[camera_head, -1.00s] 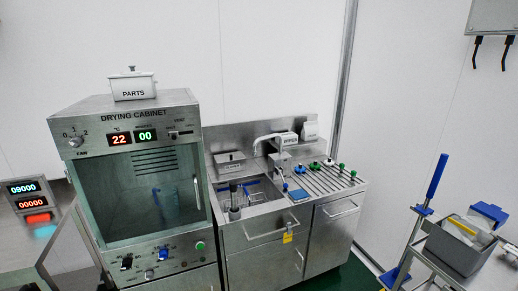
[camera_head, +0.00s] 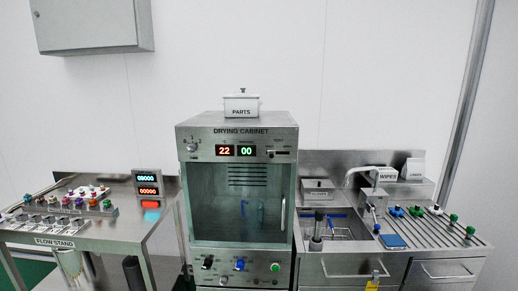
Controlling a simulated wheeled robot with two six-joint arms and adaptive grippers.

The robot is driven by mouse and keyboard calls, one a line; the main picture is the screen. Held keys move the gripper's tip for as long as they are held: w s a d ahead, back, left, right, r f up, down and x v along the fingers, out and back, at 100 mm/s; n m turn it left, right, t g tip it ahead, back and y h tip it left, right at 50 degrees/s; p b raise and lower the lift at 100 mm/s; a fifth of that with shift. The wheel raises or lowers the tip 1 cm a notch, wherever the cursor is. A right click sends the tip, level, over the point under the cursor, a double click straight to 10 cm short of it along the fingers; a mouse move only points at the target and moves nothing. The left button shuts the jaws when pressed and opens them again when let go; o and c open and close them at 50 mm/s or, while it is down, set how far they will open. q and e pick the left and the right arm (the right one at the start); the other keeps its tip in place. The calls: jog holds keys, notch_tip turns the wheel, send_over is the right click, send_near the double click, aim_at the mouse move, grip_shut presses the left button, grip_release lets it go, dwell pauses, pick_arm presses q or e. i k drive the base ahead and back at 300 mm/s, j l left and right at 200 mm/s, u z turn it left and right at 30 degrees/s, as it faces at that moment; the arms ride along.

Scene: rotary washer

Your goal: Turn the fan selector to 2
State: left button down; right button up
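The drying cabinet (camera_head: 237,133) stands in the middle of the head view. The fan selector (camera_head: 192,147) is a round silver knob at the left end of its top panel, left of the red 22 and green 00 displays (camera_head: 236,151). Small marks surround the knob, but which one it points at is too small to tell. Neither of my grippers shows in the view.
A white PARTS pot (camera_head: 242,104) sits on the cabinet. The flow stand (camera_head: 110,232) with coloured fittings is at left. A sink counter (camera_head: 345,246) with a drain rack (camera_head: 440,232) is at right. A wall box (camera_head: 92,25) hangs at upper left.

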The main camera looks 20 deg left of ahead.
aim_at(192, 148)
jog(key=u, duration=1.3)
